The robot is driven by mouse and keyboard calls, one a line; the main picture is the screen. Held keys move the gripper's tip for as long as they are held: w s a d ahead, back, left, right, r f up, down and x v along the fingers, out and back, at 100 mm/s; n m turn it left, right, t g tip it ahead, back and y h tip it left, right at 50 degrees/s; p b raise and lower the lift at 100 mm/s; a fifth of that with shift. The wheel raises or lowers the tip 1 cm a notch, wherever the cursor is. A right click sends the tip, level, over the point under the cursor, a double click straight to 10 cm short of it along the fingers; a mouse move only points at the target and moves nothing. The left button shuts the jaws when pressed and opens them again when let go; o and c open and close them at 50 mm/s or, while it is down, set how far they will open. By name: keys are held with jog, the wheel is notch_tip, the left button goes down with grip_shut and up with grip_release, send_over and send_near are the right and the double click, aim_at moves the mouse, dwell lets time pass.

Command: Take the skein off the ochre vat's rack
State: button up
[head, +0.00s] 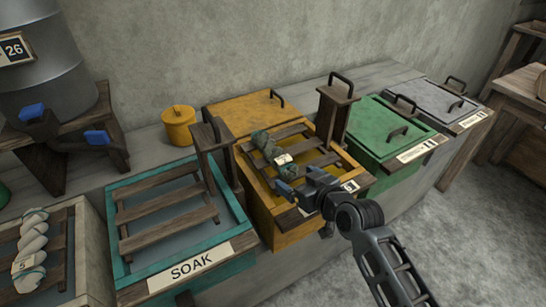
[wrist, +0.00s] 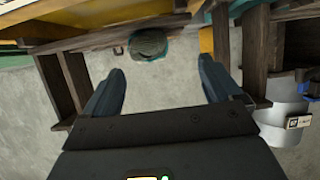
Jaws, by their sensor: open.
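The ochre vat (head: 292,232) stands in the middle of the head view, with dark wooden slats forming its rack (head: 320,162). A dull grey-green skein (head: 266,146) with teal ends and a small pale tag lies across the slats on the left side. My gripper (head: 287,180) is open and empty over the vat's front part, just in front of the skein's near end and apart from it. In the wrist view, a rounded end of the skein (wrist: 150,44) shows beyond and between the spread fingers (wrist: 160,85). My gripper hides part of the front slats.
Wooden posts (head: 335,112) stand beside the vat. A teal SOAK vat (head: 185,268) is at left, a green lidded vat (head: 385,130) at right. A pale skein (head: 31,240) lies at far left. A small yellow pail (head: 179,128) sits behind. The floor at right is clear.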

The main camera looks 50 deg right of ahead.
aim_at(287, 163)
jog(key=w+d, duration=0.2)
jog(key=w, duration=0.1)
jog(key=shift+d+r, duration=0.15)
jog(key=shift+d, duration=0.15)
jog(key=x, duration=0.7)
jog(key=shift+w+f+p, duration=0.1)
jog(key=shift+f+p, duration=0.1)
jog(key=shift+p, duration=0.1)
jog(key=c, duration=1.2)
